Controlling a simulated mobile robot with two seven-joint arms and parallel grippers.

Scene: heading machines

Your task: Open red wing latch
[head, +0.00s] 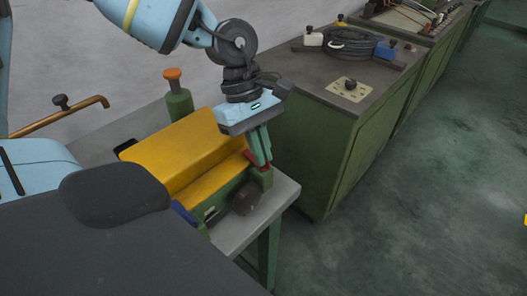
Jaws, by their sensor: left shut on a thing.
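The red wing latch (248,155) is a small red piece at the right front corner of the yellow-covered machine (187,147). Most of it is hidden behind my left gripper's fingers. My left gripper (261,163) comes down from above with its fingers pointing down, shut on the red wing latch. My right gripper is not in view.
The machine stands on a grey-topped table (243,228) with green legs. A green post with an orange knob (173,79) rises behind it. A green cabinet (325,150) with cables (345,43) on top is to the right. The floor on the right is clear.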

